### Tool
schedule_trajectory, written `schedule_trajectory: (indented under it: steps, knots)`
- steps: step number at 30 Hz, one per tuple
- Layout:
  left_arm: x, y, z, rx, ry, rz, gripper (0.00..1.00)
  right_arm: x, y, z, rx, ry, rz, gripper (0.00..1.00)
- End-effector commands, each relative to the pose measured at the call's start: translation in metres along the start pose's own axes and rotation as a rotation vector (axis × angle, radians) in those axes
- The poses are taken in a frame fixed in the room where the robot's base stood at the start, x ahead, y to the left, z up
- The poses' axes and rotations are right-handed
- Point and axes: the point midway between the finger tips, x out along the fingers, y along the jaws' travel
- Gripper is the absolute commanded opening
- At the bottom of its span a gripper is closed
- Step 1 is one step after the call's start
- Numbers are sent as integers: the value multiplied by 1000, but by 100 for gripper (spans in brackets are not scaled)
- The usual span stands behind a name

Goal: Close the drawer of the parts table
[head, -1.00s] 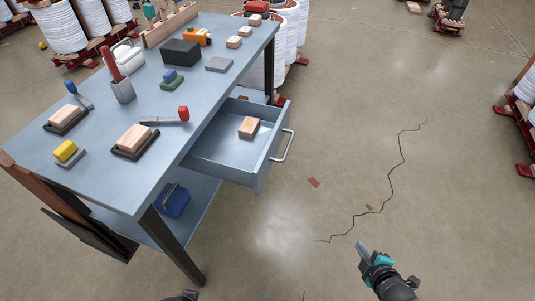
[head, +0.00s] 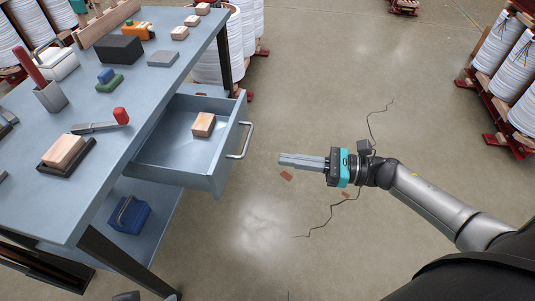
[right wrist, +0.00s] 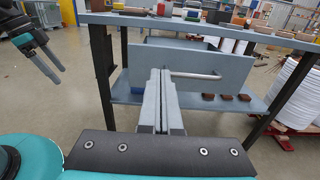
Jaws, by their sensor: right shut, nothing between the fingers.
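The blue-grey parts table (head: 115,160) stands on the left in the head view. Its drawer (head: 205,178) is pulled out to the right, with a wooden block (head: 203,124) inside. The drawer's silver handle (head: 245,141) is on its front. My right gripper (head: 282,160) is shut and empty. It points left towards the drawer front, apart from the handle. In the right wrist view the shut fingers (right wrist: 162,75) lie in front of the drawer front (right wrist: 190,68) and handle (right wrist: 198,76). My left gripper (right wrist: 45,65) shows at that view's left edge; its opening is unclear.
The tabletop holds a wooden block on a dark tray (head: 65,152), a red-handled tool (head: 102,125) and a black box (head: 119,48). A blue bin (head: 129,215) sits on the lower shelf. White spools (head: 502,50) stand at the right.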

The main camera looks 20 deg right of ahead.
Motion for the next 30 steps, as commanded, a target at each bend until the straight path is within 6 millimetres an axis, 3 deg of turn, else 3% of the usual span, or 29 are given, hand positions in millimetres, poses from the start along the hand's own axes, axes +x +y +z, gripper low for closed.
schedule_trajectory:
  steps: [12, 16, 30]
  knots:
    - [-28, -1, -9, -1, 46, -3, 91, 89, -1, 0, 1, -5, -1, 0]
    - [-29, 3, -14, 4, 90, 6, 91, 111, -1, 0, 1, -4, -2, 0]
    - [-22, 10, -25, 11, 164, 26, 91, 127, 0, 0, 5, -1, -3, 0]
